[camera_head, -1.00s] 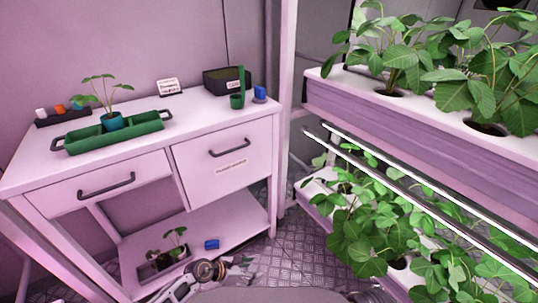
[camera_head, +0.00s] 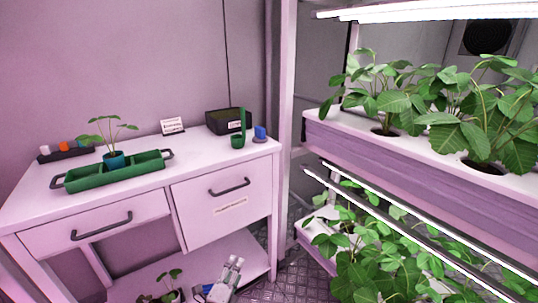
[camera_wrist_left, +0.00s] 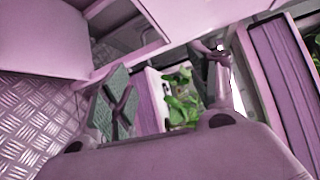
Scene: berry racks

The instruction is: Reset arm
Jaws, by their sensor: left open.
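My left gripper (camera_head: 231,268) shows at the bottom of the head view, in front of the white workbench's lower shelf. It is open, with nothing seen between its fingers. In the left wrist view its two fingers (camera_wrist_left: 165,92) stand wide apart, with green leaves and a rack seen beyond them. My right gripper is not in view.
The white workbench (camera_head: 60,205) carries a green tray (camera_head: 140,172) with a potted seedling (camera_head: 112,158), a black box (camera_head: 222,122) and a green scoop (camera_head: 239,140). Planted berry racks (camera_head: 400,165) stand at the right. Metal floor shows between them.

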